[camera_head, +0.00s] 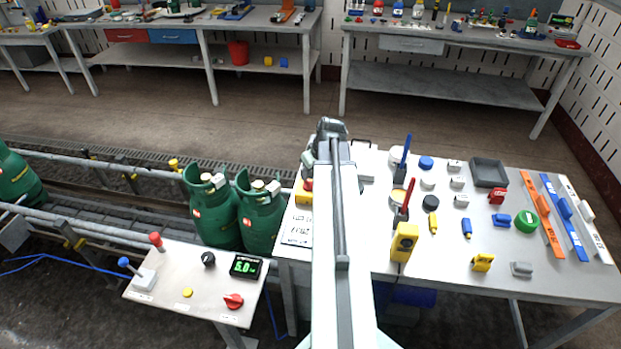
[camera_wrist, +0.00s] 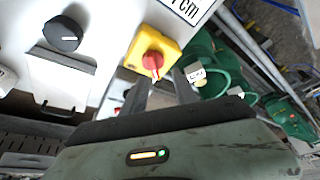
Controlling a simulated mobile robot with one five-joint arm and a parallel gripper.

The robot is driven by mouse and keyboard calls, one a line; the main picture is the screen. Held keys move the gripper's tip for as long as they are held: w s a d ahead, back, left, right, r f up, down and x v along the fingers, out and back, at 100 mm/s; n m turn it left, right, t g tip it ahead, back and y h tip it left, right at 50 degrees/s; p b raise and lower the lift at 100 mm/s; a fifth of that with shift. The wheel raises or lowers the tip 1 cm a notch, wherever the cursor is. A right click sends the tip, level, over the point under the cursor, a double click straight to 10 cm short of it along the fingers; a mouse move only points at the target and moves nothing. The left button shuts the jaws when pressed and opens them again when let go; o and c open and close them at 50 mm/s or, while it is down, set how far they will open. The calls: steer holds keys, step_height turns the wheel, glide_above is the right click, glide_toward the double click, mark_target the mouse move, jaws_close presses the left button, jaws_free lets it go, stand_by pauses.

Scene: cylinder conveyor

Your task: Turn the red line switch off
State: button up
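A red rotary knob (camera_wrist: 152,62) with a pale pointer mark sits on a yellow square base (camera_wrist: 168,45) in the wrist view. In the head view the red knob (camera_head: 308,184) and yellow base (camera_head: 303,196) show at the left edge of the white table, partly hidden by my arm. My gripper (camera_wrist: 160,86) has its two dark fingers apart, with nothing between them. The fingertips are just below the red knob in the wrist view; I cannot tell whether they touch it.
A black knob (camera_wrist: 62,35) on a white box is left of the yellow base. A small panel (camera_head: 205,270) at the lower left carries a red knob (camera_head: 233,301), levers and a green display (camera_head: 246,266). Green cylinders (camera_head: 260,215) stand on the conveyor nearby. Tools cover the table's right side.

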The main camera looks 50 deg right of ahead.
mark_target(310, 182)
steer(key=b+x, duration=0.2)
steer(key=d+b+x, duration=0.1)
steer(key=b+x, duration=0.4)
steer(key=shift+s+d+f+b, duration=0.2)
steer(key=shift+f+b, duration=0.1)
steer(key=shift+f, duration=0.1)
steer(key=shift+r, duration=0.1)
